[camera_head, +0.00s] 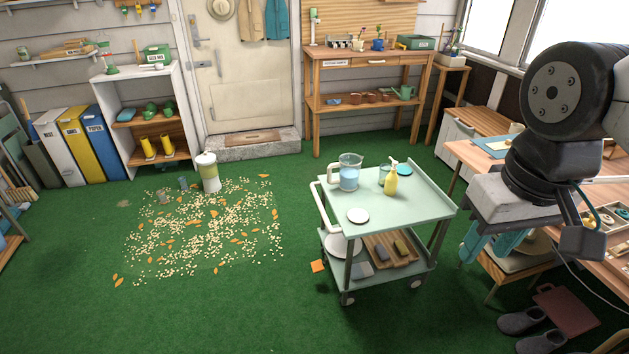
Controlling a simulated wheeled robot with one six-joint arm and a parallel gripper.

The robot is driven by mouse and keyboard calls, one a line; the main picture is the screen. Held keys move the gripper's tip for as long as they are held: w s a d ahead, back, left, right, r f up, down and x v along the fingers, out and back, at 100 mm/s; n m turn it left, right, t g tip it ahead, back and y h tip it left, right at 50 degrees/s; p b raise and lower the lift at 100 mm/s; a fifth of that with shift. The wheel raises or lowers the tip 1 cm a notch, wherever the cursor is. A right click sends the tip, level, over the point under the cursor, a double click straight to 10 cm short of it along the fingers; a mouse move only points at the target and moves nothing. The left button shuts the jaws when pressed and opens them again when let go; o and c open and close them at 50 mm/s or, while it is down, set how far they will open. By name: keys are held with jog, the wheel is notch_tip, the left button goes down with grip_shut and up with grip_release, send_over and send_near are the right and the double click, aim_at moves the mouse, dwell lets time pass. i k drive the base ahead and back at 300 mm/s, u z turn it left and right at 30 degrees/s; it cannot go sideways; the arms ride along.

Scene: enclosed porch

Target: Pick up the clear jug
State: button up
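The clear jug (349,178) stands upright on the top shelf of a pale green cart (392,211), near its far left corner. It holds some pale blue liquid and its handle points left. A yellow spray bottle (391,182) and a small clear glass (384,172) stand to its right. Dark links of my own arm show at the right edge, well apart from the jug.
A white disc (358,215) and a teal disc (404,170) lie on the cart top. Pale bits and orange leaves (205,228) litter the carpet left of the cart, near a white-and-green canister (207,172). Shoes (522,321) lie at lower right.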

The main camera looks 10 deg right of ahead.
aim_at(344, 173)
jog(key=u, duration=0.65)
jog(key=i, duration=1.65)
